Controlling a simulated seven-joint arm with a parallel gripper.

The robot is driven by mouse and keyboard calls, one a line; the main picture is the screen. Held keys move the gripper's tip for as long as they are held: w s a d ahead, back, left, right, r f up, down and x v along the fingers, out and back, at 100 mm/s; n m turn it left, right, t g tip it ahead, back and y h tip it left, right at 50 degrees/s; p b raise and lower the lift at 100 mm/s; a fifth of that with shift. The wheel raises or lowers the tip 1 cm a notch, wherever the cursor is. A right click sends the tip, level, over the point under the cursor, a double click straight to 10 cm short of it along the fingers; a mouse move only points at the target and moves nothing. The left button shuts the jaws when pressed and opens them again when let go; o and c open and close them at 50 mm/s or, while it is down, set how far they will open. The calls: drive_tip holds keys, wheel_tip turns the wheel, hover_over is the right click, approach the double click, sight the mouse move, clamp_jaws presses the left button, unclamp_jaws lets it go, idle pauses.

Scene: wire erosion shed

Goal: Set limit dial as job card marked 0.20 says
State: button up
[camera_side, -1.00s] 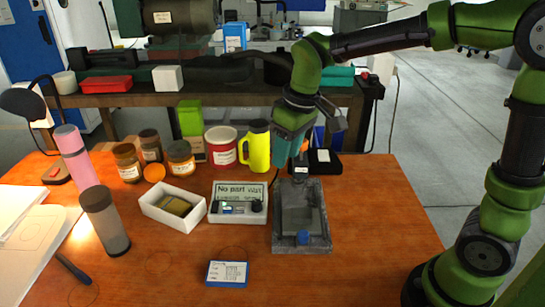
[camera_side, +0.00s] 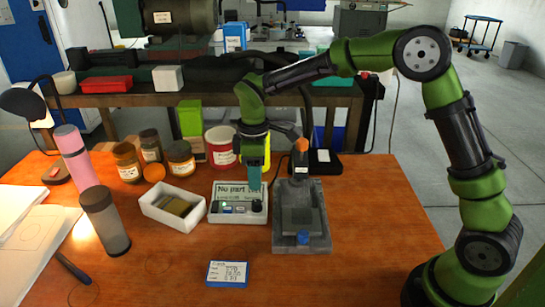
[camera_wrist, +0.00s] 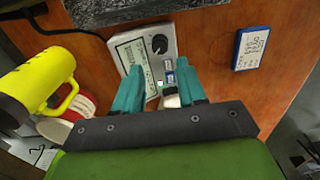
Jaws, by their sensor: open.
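The white control box (camera_side: 216,216) stands mid-table with a display reading "No part wait". Its black limit dial (camera_side: 257,206) is at the front right of its face, and it also shows in the wrist view (camera_wrist: 159,45). The dial's pointer setting is too small to read. My gripper (camera_side: 254,186) points down above the box's right side, close over the dial and apart from it. In the wrist view my gripper (camera_wrist: 160,82) is open and empty, its teal fingers spread. The job card (camera_side: 228,273), white with blue edges, lies in front of the box; its print is too small to read surely.
A grey fixture (camera_side: 318,240) with a blue knob stands right of the box. A white tray (camera_side: 158,214) is close on its left. A yellow mug (camera_wrist: 50,85) and a red-and-white tin (camera_side: 221,157) stand behind. The table front right is clear.

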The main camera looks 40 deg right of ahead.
sight(257, 201)
wheel_tip(257, 201, down, 8)
drive_tip(key=shift+f, duration=0.15)
idle(0.3)
clamp_jaws()
drive_tip(key=shift+m, duration=0.3)
drive_tip(key=m, duration=0.4)
drive_tip(key=shift+m, duration=2)
